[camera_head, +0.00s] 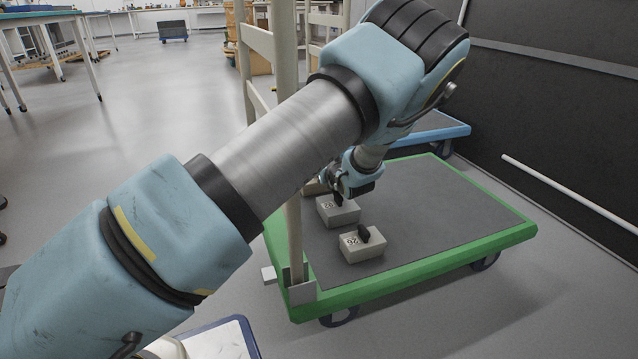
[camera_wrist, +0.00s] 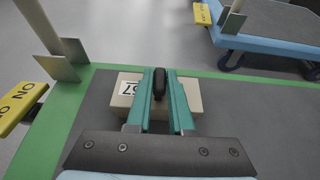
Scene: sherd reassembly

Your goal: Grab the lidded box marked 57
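The lidded box marked 57 (camera_wrist: 127,102) is pale, with a white number label at its left end and a black handle (camera_wrist: 160,84) on its lid. My gripper (camera_wrist: 161,72) is over this box, its two teal fingers on either side of the handle. The handle nearly fills the gap between the fingers; I cannot make out whether they touch it. In the head view, my gripper (camera_head: 353,186) is at the far end of a row of boxes, and the box below it is mostly hidden.
Two similar lidded boxes, one nearer (camera_head: 360,246) and one in the middle (camera_head: 337,212), stand on the green-edged cart (camera_head: 430,205). A beige post (camera_head: 292,240) rises at the cart's left corner. A blue cart (camera_head: 432,128) stands behind. The cart's right side is clear.

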